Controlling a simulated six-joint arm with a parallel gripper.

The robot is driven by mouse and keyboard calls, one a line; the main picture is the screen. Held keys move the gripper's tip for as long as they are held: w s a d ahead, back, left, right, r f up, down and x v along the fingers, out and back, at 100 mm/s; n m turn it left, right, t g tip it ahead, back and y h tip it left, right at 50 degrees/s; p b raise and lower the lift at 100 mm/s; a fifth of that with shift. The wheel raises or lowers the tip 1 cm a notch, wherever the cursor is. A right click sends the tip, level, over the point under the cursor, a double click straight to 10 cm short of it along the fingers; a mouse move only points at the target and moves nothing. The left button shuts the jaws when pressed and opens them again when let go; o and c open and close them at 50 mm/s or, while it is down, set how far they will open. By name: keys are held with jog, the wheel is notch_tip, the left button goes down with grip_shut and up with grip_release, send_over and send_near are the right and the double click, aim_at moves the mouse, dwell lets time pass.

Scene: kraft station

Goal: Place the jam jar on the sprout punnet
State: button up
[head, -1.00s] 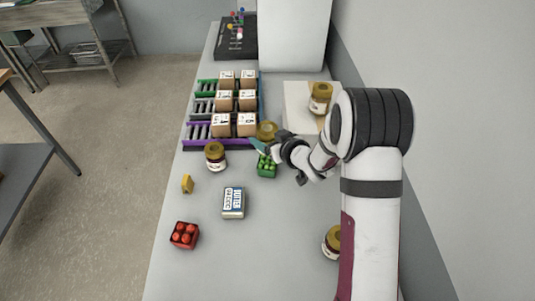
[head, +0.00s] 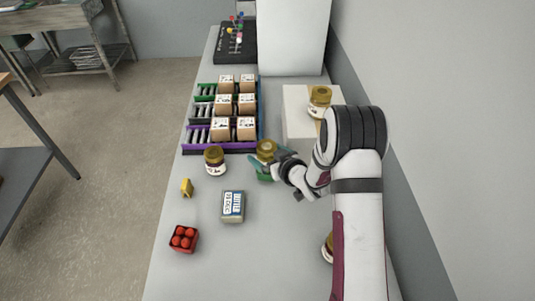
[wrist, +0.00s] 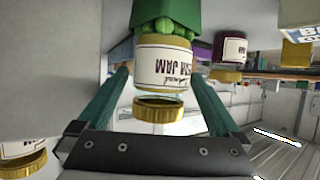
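The jam jar (wrist: 163,68), with a cream label and gold lid, stands on the green sprout punnet (wrist: 175,15); the wrist view shows them upside down. The jar's base meets the sprouts. In the head view the jar (head: 266,150) sits above the punnet (head: 263,175), which is partly hidden by my gripper. My gripper (head: 268,159) is open around the jar, with a teal finger on each side. In the wrist view my gripper (wrist: 160,75) shows a small gap at the left finger; contact at the right finger is unclear.
Another jar (head: 214,160) stands to the left. A butter pack (head: 233,206), a yellow piece (head: 187,187) and a red tomato punnet (head: 184,239) lie nearer. Racks with cardboard boxes (head: 221,128) are behind. The front centre is clear.

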jog(key=shift+r, duration=0.2)
jog(key=s+d+r+m+g+h, duration=0.1)
jog(key=s+d+r+m+h, duration=0.1)
jog(key=s+d+r, duration=0.3)
jog(key=s+d+r+m+g+h, duration=0.2)
jog(key=s+d+h, duration=0.15)
jog(key=s, duration=0.35)
jog(key=s+d+r+m+g+h, duration=0.1)
jog(key=s+d+r+m+h, duration=0.1)
jog(key=s+d+r, duration=0.3)
jog(key=s+a+r+m+g+y, duration=0.1)
jog(key=s+a+m+g, duration=0.1)
jog(key=s, duration=1)
jog(key=s+a+r+m+g+y, duration=0.1)
jog(key=s+a+g, duration=0.4)
jog(key=s, duration=0.7)
jog(key=shift+a+r+m+g+y, duration=0.35)
jog(key=shift+a+m+y, duration=0.3)
jog(key=shift+a+m, duration=0.4)
